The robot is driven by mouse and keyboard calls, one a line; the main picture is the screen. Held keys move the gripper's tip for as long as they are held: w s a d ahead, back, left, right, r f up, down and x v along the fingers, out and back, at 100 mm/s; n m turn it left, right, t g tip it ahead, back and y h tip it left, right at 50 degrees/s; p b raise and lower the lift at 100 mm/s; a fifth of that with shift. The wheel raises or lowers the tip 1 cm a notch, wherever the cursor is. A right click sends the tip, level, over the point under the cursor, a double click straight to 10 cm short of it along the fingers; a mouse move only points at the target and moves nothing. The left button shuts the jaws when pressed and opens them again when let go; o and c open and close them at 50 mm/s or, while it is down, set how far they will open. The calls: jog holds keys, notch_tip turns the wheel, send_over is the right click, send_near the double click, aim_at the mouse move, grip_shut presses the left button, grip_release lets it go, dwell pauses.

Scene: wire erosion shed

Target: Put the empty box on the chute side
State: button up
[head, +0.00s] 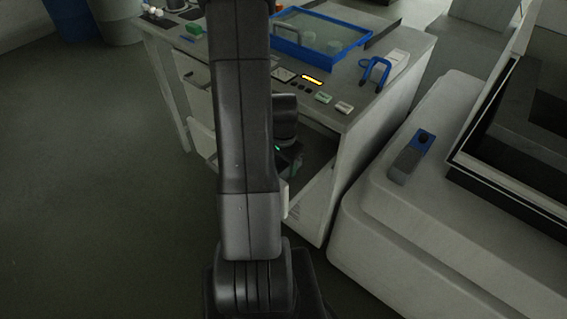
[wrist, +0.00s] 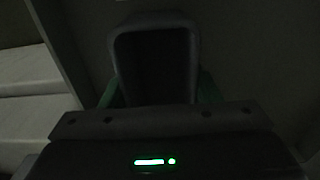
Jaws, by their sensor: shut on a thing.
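In the wrist view a dark grey box (wrist: 155,65) with a rounded rim and a hollow, empty-looking inside sits between the green fingers of my gripper (wrist: 158,92). My gripper is shut on it. In the head view my own arm hides most of my gripper and the box. Only a dark wrist part and a bit of green show beside the arm, low in front of the bench's open underside. I cannot make out anything marked as the chute side.
A grey bench (head: 350,100) carries a blue-framed tray (head: 318,52), a blue clamp-like item (head: 374,72) and small blocks. Drawers (head: 200,95) face left. A large pale machine (head: 400,225) with a blue-and-grey item (head: 410,157) stands right. The floor at left (head: 90,190) is clear.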

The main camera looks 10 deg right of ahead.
jog(key=o, duration=1.1)
jog(key=shift+c, duration=0.2)
notch_tip(320, 180, up, 12)
jog(key=p, duration=0.1)
jog(key=shift+r, duration=0.1)
